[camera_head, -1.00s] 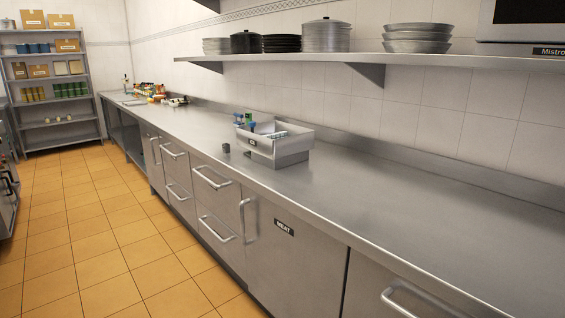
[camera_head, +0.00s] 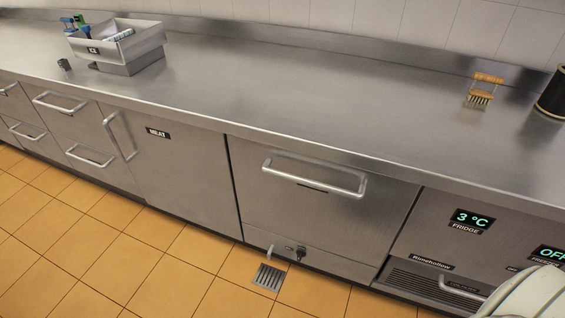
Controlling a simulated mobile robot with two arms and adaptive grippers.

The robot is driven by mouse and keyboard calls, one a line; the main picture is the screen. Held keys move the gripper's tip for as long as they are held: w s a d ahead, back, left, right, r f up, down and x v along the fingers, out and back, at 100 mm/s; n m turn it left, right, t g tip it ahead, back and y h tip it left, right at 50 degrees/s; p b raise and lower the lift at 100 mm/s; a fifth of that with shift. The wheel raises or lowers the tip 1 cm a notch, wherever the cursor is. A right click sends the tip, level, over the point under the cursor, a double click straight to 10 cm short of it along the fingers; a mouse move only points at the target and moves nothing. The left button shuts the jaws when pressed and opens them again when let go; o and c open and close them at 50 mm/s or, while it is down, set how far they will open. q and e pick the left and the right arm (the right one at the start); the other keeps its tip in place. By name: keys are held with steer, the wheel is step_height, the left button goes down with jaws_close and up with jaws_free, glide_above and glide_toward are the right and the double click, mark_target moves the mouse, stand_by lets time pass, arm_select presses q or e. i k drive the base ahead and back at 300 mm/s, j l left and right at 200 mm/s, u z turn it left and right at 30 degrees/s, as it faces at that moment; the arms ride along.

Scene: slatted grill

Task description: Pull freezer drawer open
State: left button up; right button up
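A large steel drawer front (camera_head: 310,215) with a wide bar handle (camera_head: 313,175) is in the middle of the head view, under the counter. It looks shut. No freezer label shows on it. To its right, a panel has a green display reading 3 °C FRIDGE (camera_head: 472,220) and a second display reading OFF (camera_head: 548,254), labelled as freezer and partly cut off. A smaller handle (camera_head: 462,290) sits low on the vented front below the displays, partly hidden by a pale part of my own body. Neither gripper is in view.
The steel counter (camera_head: 300,90) is mostly clear. It bears a grey bin (camera_head: 118,48), a wooden-handled brush (camera_head: 484,90) and a dark canister (camera_head: 553,95). A MEAT door (camera_head: 180,175) is left of the drawer. A drain grate (camera_head: 268,277) lies in the tiled floor.

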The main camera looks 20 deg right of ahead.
mark_target(358, 214)
steer(key=z, duration=0.95)
